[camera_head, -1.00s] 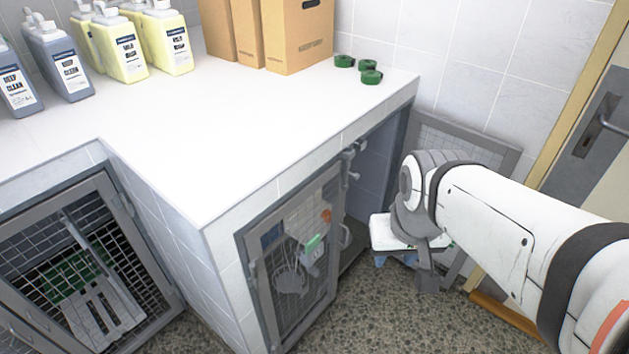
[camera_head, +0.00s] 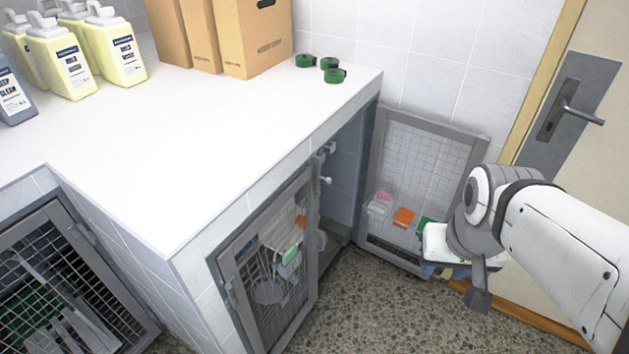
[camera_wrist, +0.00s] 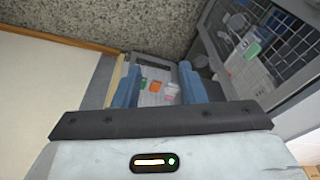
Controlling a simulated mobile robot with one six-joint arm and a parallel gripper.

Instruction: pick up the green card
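A green card (camera_head: 425,226) hangs on the mesh of the open kennel door against the wall, partly hidden behind my gripper in the head view. It also shows in the wrist view as a small green patch (camera_wrist: 142,83) between my fingers, farther off. An orange card (camera_head: 403,217) and a pink card (camera_head: 383,200) are beside it. Another green card (camera_head: 290,254) is on the nearer kennel door; it shows in the wrist view (camera_wrist: 254,48). My gripper (camera_wrist: 160,88) is open and empty, its blue fingers apart, in front of the wall-side door.
The nearer kennel door (camera_head: 262,262) stands right of my fingers in the wrist view. The white counter (camera_head: 200,130) holds bottles, cardboard boxes (camera_head: 262,40) and green rolls (camera_head: 330,68). A room door (camera_head: 575,120) is at the right. Speckled floor (camera_head: 400,310) lies clear in front.

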